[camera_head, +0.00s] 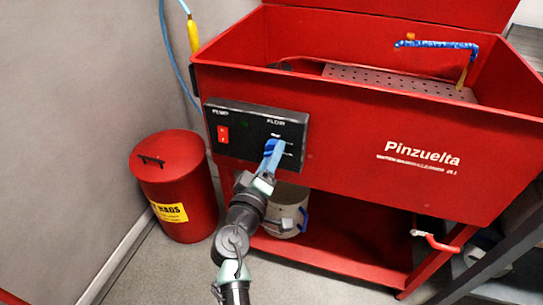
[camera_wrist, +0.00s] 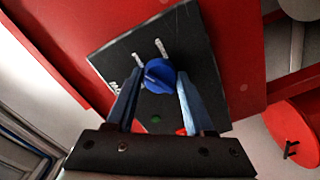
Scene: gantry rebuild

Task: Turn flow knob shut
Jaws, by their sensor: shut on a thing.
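The blue flow knob (camera_wrist: 158,76) sits on the black control panel (camera_wrist: 184,32), with a raised grip bar across its face. In the wrist view my gripper (camera_wrist: 160,88) has its two blue fingers on either side of the knob, closed on it. In the head view my gripper (camera_head: 272,152) reaches the right part of the panel (camera_head: 240,118), under the FLOW label, and mostly hides the knob. The panel is fixed to the front of the red Pinzuelta parts washer (camera_head: 350,150).
A red pump switch (camera_head: 223,134) is at the panel's left. A lidded red rags bin (camera_head: 175,190) stands on the floor at the left. A pale bucket (camera_head: 287,208) sits on the washer's lower shelf. A red-handled drain valve (camera_head: 437,240) sticks out lower right.

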